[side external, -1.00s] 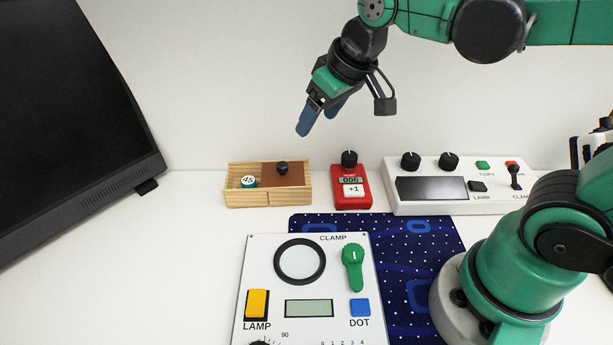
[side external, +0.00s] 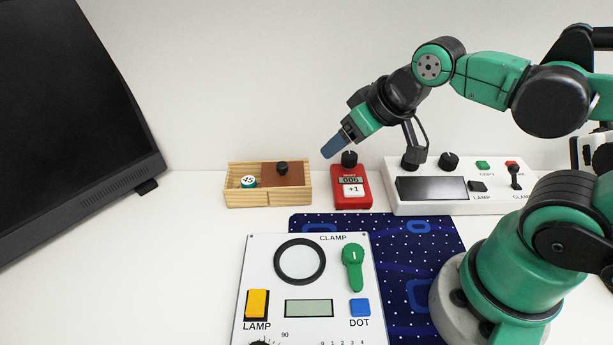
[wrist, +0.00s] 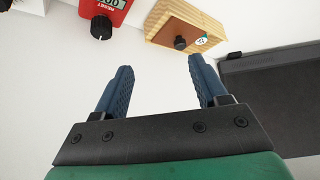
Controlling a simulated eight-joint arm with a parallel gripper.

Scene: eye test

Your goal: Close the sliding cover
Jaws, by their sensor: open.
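A small wooden box (side external: 262,198) stands at the back left of the work area. Its brown sliding cover (side external: 296,175) with a black knob (side external: 282,168) lies over the right part. The left part is open, and a round token marked 45 (side external: 248,181) shows there. In the wrist view the box (wrist: 203,22), its cover (wrist: 170,38) and knob (wrist: 180,43) are at the top. My gripper (side external: 328,150) is in the air to the right of the box and higher, apart from it. In the wrist view its two blue fingers (wrist: 160,80) are apart with nothing between them.
A red counter (side external: 351,198) with a black dial stands right of the box. A white console (side external: 440,207) is farther right. A white panel (side external: 262,275) lies in front, partly over a blue mat (side external: 420,260). A dark monitor (side external: 70,120) stands left. White table lies bare before the box.

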